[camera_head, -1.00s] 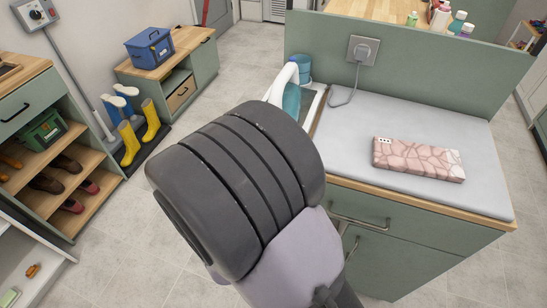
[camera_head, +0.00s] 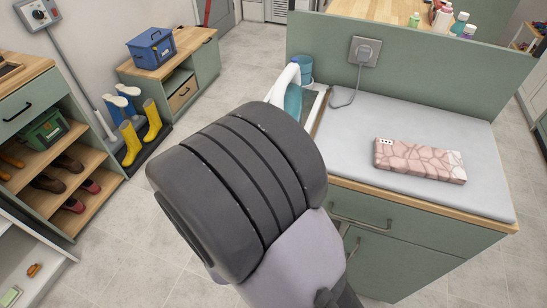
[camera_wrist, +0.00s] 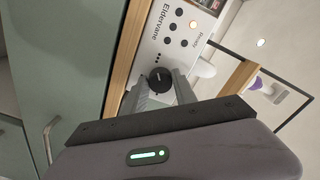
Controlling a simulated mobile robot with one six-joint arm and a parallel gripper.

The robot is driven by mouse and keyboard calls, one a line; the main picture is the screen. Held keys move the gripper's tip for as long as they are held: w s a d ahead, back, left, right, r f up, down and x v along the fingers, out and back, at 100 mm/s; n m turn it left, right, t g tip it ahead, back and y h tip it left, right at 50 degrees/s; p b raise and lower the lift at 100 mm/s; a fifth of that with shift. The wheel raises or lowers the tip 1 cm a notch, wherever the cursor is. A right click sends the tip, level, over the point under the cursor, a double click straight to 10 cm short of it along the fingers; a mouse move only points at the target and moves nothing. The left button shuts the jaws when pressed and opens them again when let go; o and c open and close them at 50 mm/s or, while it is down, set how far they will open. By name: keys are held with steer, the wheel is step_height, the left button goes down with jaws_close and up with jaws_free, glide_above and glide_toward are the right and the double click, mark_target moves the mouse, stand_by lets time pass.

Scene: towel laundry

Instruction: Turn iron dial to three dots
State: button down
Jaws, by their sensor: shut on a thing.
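The iron (camera_head: 292,98), white and teal, stands at the left end of the padded ironing top in the head view, partly hidden behind my arm. In the wrist view, a round black dial (camera_wrist: 160,78) sits on a white panel (camera_wrist: 150,52) marked "Eldervane" and "Ready". My gripper (camera_wrist: 160,82) is shut on the dial, with one grey finger on each side of it. Small dark marks show beside the dial, but I cannot tell which mark it points to. The gripper is hidden behind my arm in the head view.
A pink patterned phone-like object (camera_head: 420,160) lies on the grey pad (camera_head: 400,118). A wall socket (camera_head: 364,51) with a plugged cord is behind the pad. A wooden edge (camera_wrist: 127,65) runs close beside the panel. Shelves with shoes stand at the left.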

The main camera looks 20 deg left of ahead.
steer(key=shift+m, duration=0.7)
steer(key=c, duration=1)
jaws_free()
steer(key=shift+s, duration=0.1)
steer(key=s+p, duration=0.1)
steer(key=s, duration=0.4)
steer(key=s+a+p, duration=0.1)
steer(key=s, duration=0.5)
steer(key=s+p, duration=0.1)
steer(key=s, duration=0.5)
steer(key=shift+s+a, duration=0.1)
steer(key=shift+a, duration=0.1)
